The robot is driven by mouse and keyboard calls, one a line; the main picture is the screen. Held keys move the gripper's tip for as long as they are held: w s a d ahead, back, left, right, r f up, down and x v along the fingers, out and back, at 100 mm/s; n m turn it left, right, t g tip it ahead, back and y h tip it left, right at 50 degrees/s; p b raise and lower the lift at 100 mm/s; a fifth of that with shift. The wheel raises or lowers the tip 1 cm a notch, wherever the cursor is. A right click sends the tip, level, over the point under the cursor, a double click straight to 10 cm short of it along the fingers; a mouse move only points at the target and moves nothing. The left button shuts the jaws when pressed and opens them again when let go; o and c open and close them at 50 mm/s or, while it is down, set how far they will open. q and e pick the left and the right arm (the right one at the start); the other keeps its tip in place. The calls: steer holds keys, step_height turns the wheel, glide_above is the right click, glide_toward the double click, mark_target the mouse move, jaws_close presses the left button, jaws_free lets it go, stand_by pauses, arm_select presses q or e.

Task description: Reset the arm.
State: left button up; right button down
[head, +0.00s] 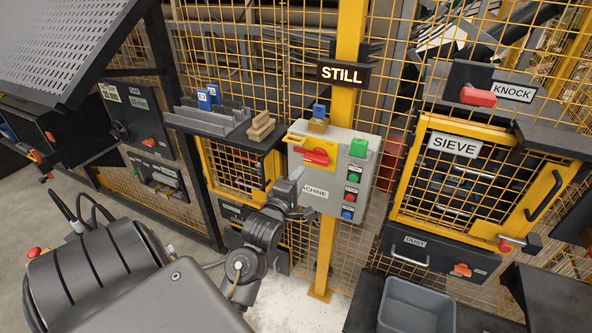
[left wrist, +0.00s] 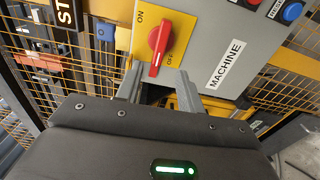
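My left arm comes in from the bottom left of the head view. My left gripper (head: 300,190) is in front of the lower left part of the grey machine control box (head: 338,197). In the left wrist view its two fingers (left wrist: 158,88) stand apart with nothing between them. Just beyond the fingers is the red rotary switch (left wrist: 158,45) on a yellow plate marked ON and OFF. The red switch (head: 316,157) also shows in the head view, above the gripper. The fingers look apart from the switch. My right gripper is not in view.
The box hangs on a yellow post (head: 349,60) with a STILL sign (head: 342,74). A dark shelf (head: 222,125) juts out left of it. The SIEVE cage (head: 455,180) is on the right, above a grey bin (head: 418,305). Yellow mesh fencing stands behind.

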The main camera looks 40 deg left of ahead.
arm_select(q)
steer(key=shift+v, duration=1)
